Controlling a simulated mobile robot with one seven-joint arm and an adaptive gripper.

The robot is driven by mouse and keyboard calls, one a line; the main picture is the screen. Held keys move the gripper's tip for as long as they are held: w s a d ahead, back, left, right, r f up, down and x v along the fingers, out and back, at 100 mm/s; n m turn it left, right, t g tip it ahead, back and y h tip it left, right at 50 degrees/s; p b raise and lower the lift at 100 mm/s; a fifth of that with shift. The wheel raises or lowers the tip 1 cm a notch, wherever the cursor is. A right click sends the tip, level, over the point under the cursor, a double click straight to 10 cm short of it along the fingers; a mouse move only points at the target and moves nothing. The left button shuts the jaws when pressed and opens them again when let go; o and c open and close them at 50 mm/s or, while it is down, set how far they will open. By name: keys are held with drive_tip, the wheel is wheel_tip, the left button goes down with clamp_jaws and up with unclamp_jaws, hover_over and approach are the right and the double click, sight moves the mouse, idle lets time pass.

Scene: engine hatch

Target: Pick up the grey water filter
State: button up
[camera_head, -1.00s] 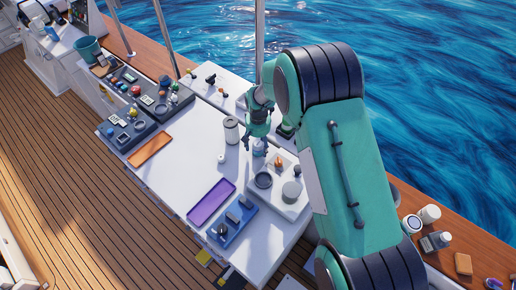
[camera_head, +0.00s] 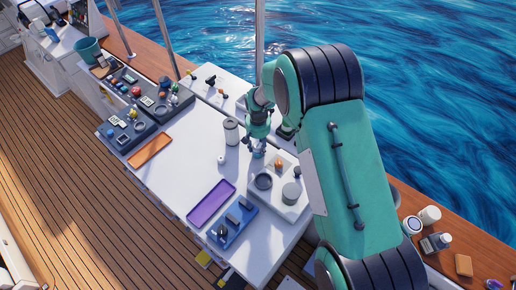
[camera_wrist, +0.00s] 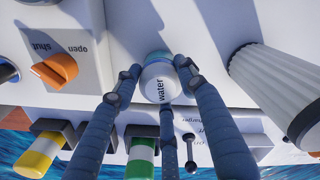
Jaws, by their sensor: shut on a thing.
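The water filter (camera_wrist: 160,82) is a small rounded pale-grey and blue-grey piece with "water" written on it, in the middle of the wrist view. My gripper (camera_wrist: 158,75) has its fingers closed around it, one on each side, with a third finger below in the picture. The filter is mostly hidden by the fingers there. I cannot tell whether it touches the surface under it.
An orange open/shut knob (camera_wrist: 55,70) is on the left in the wrist view and a large ribbed canister (camera_wrist: 272,88) on the right. A dark ring (camera_head: 263,181) and grey cylinder (camera_head: 291,192) stand close by. Purple (camera_head: 211,203) and orange trays (camera_head: 151,149) lie farther left.

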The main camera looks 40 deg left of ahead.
sight(258, 145)
drive_tip(key=shift+r, duration=0.1)
wheel_tip(258, 145, up, 10)
drive_tip(key=shift+f, duration=0.1)
idle(0.4)
